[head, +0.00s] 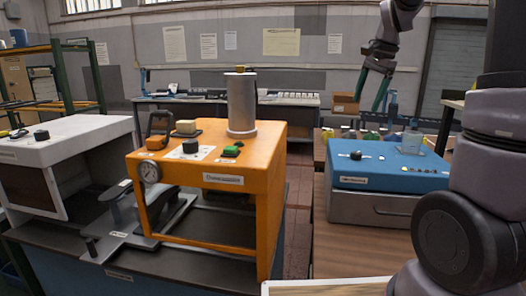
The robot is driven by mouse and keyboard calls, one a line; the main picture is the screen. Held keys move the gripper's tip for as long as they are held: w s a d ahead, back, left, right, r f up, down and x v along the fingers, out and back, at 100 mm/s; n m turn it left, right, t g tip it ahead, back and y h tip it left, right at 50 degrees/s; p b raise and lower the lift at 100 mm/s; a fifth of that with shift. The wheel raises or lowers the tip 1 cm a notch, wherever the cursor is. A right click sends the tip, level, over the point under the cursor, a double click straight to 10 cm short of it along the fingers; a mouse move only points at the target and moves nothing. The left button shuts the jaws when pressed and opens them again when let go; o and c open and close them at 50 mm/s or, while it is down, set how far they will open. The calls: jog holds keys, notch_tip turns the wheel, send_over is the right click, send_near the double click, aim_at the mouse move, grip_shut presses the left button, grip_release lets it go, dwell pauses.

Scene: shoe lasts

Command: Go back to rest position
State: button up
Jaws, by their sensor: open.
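My gripper (369,102) hangs in the upper right of the head view, below my grey wrist. Its two greenish fingers point down and stand apart, with nothing between them. It appears above and behind the blue machine (388,170), clear of it in the picture. My larger arm links fill the right edge of the view.
An orange machine (262,190) with a silver cylinder (241,103) on top stands in the middle on a dark bench. A white machine (62,138) is at the left. Several small coloured items sit behind the blue machine. A floor gap (299,205) separates the benches.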

jog(key=s+a+r+n+t, duration=0.1)
jog(key=s+a+n+t, duration=0.1)
jog(key=s, duration=0.9)
jog(key=s+a+r+n+t, duration=0.2)
jog(key=s+a+n, duration=0.2)
jog(key=s, duration=0.7)
jog(key=n, duration=0.2)
jog(key=shift+s+a+n+t, duration=0.3)
jog(key=shift+s+a+t, duration=0.1)
